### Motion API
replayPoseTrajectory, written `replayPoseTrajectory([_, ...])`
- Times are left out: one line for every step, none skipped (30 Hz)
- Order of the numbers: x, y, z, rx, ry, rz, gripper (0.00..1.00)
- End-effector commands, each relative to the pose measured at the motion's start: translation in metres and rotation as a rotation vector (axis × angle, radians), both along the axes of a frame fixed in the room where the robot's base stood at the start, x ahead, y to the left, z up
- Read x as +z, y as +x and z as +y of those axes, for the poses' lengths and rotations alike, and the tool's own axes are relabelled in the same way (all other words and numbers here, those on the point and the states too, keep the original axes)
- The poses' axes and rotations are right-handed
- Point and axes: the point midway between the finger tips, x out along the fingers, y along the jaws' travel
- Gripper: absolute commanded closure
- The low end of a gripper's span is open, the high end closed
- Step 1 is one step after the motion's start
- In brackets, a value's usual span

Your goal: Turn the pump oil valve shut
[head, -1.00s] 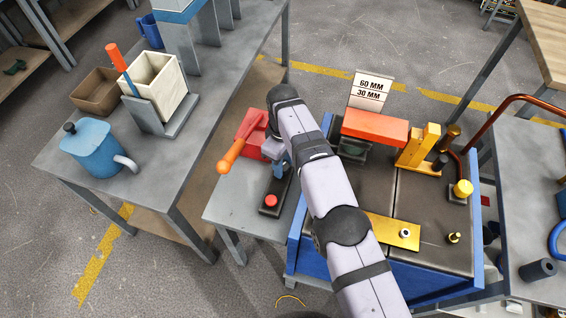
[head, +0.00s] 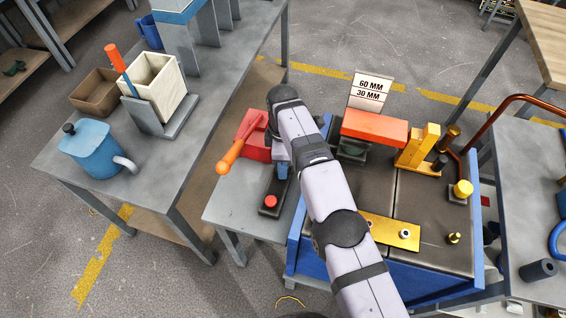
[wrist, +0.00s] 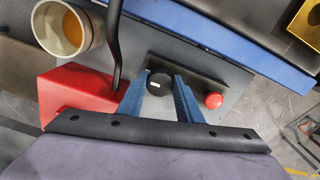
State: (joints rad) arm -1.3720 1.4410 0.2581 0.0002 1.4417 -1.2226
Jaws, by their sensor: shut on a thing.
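A round black knob (wrist: 159,84) with a small white mark sits in the wrist view, next to the red pump body (wrist: 72,94). My gripper (wrist: 159,90) has its two blue fingers on either side of this knob, shut on it. In the head view my gripper (head: 282,171) points down just right of the red pump body (head: 255,148), and the knob is hidden there. The pump's lever (head: 236,152) has an orange grip and slants down to the left.
A red button (head: 271,201) stands on the dark base near my gripper; it also shows in the wrist view (wrist: 213,100). The blue-edged press bed (head: 374,194) lies to the right. A blue jug (head: 93,152) stands on the left table.

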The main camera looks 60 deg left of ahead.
Motion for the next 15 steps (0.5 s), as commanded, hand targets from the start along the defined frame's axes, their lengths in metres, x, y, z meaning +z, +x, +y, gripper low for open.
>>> replayPoseTrajectory([0.0011, -0.0007, 0.0009, 0.004, 0.003, 0.001, 0.9])
replayPoseTrajectory([0.0011, -0.0007, 0.0009, 0.004, 0.003, 0.001, 0.9])
replayPoseTrajectory([0.0011, -0.0007, 0.0009, 0.004, 0.003, 0.001, 0.9])
replayPoseTrajectory([0.0011, -0.0007, 0.0009, 0.004, 0.003, 0.001, 0.9])
replayPoseTrajectory([0.0011, -0.0008, 0.0008, 0.004, 0.003, 0.001, 0.9])
replayPoseTrajectory([0.0011, -0.0008, 0.0008, 0.004, 0.003, 0.001, 0.9])
replayPoseTrajectory([0.0011, -0.0008, 0.0008, 0.004, 0.003, 0.001, 0.9])
replayPoseTrajectory([0.0011, -0.0008, 0.0008, 0.004, 0.003, 0.001, 0.9])
replayPoseTrajectory([0.0011, -0.0008, 0.0008, 0.004, 0.003, 0.001, 0.61])
replayPoseTrajectory([0.0011, -0.0008, 0.0008, 0.004, 0.003, 0.001, 0.54])
replayPoseTrajectory([0.0011, -0.0008, 0.0008, 0.004, 0.003, 0.001, 0.49])
replayPoseTrajectory([0.001, -0.0007, 0.0007, 0.004, 0.002, 0.0, 0.49])
replayPoseTrajectory([0.0009, -0.0007, 0.0006, 0.003, 0.002, 0.0, 0.49])
replayPoseTrajectory([0.0008, -0.0006, 0.0005, 0.003, 0.001, 0.0, 0.49])
replayPoseTrajectory([0.0007, -0.0005, 0.0004, 0.003, 0.001, 0.0, 0.49])
